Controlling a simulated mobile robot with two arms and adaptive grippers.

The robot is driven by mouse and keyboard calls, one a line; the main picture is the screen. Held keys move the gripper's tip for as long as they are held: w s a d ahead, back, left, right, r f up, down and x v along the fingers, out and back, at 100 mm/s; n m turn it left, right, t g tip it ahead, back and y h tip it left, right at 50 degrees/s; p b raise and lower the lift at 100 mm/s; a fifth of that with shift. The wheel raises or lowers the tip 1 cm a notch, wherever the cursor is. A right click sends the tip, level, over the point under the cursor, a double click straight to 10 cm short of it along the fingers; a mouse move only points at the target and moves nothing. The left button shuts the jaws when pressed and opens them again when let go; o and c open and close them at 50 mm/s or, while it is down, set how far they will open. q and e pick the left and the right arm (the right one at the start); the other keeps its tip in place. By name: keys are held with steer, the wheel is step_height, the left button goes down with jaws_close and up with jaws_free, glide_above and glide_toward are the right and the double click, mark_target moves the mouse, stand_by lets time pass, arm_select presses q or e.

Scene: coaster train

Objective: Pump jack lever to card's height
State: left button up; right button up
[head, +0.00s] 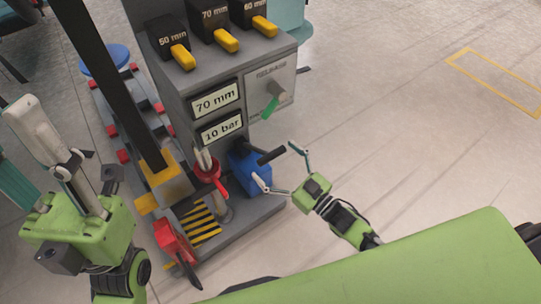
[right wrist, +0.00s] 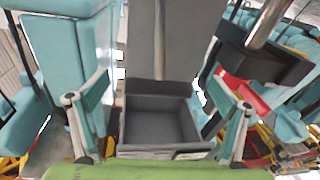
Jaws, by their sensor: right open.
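In the head view a grey console (head: 170,100) carries a card reading 70 mm (head: 217,99) and one below it reading 10 bar (head: 221,128). A blue pump body (head: 249,172) sits at its base with a black lever handle (head: 271,156) sticking out to the right. My right gripper (head: 281,167) is open around the handle's outer side, its fingers apart; I cannot tell whether they touch it. Its fingers also show spread in the right wrist view (right wrist: 160,115). My left gripper (head: 45,135) is seen side-on at the left, away from the pump.
Bins marked 50, 70 and 60 mm with yellow levers top the console. Floor to the right is clear.

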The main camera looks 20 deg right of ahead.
steer(key=v, duration=0.9)
steer(key=shift+s+d, duration=0.2)
steer(key=shift+s, duration=0.2)
steer(key=shift+f, duration=0.1)
stand_by(1.3)
